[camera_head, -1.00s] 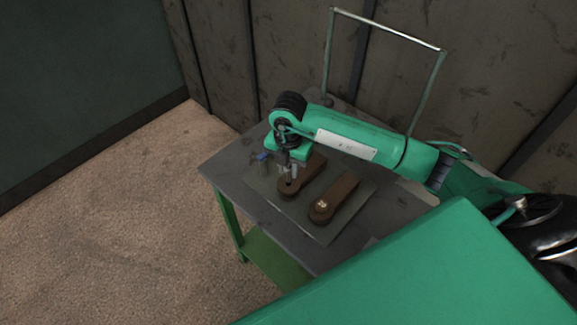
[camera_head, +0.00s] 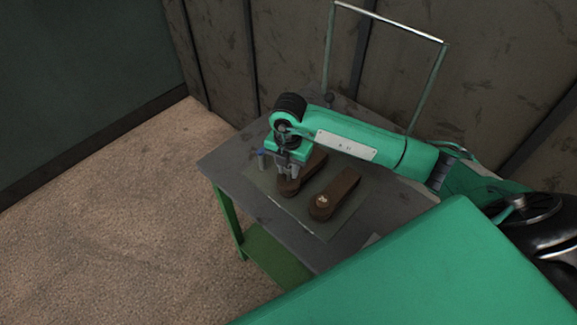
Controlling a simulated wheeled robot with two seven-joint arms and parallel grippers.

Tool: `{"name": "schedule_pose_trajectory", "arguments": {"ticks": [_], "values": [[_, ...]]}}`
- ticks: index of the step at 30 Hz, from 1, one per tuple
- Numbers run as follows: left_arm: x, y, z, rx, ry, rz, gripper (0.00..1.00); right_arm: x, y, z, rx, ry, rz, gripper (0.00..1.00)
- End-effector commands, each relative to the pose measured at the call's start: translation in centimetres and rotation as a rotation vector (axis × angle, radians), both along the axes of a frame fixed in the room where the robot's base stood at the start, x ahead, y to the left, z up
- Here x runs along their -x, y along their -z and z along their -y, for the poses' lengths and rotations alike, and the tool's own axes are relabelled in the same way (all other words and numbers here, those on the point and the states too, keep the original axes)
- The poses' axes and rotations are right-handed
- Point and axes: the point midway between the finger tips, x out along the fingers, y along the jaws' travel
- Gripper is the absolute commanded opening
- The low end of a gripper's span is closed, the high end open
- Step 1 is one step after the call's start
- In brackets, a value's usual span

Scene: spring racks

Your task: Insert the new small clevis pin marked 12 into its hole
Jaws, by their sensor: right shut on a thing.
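My right gripper (camera_head: 288,172) points down over the near end of the left brown link (camera_head: 310,170) on the table. It is shut on a small pin, which is mostly hidden by the fingers; its mark cannot be read. The link's hole is also hidden under the gripper, so I cannot tell whether the pin is in it or above it. A second brown link (camera_head: 342,188) lies to the right, with a pale marked pin head (camera_head: 322,200) at its near end. My left gripper is not in view.
The links lie on a greenish mat (camera_head: 308,222) on a grey table (camera_head: 229,171) with a green frame. A small blue item (camera_head: 261,153) stands just left of the gripper. A metal rail (camera_head: 392,24) rises behind, near the wall.

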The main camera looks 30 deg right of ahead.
Motion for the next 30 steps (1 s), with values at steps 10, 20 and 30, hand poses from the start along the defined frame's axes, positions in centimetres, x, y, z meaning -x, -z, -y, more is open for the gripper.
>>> {"name": "schedule_pose_trajectory", "arguments": {"ticks": [10, 20, 30], "values": [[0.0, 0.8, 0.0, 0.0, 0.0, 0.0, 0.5, 0.0, 1.0, 0.0, 0.0, 0.0, 0.0, 0.0], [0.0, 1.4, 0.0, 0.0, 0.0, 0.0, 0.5, 0.0, 1.8, 0.0, 0.0, 0.0, 0.0, 0.0], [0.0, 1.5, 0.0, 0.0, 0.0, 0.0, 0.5, 0.0, 2.0, 0.0, 0.0, 0.0, 0.0, 0.5]]}}
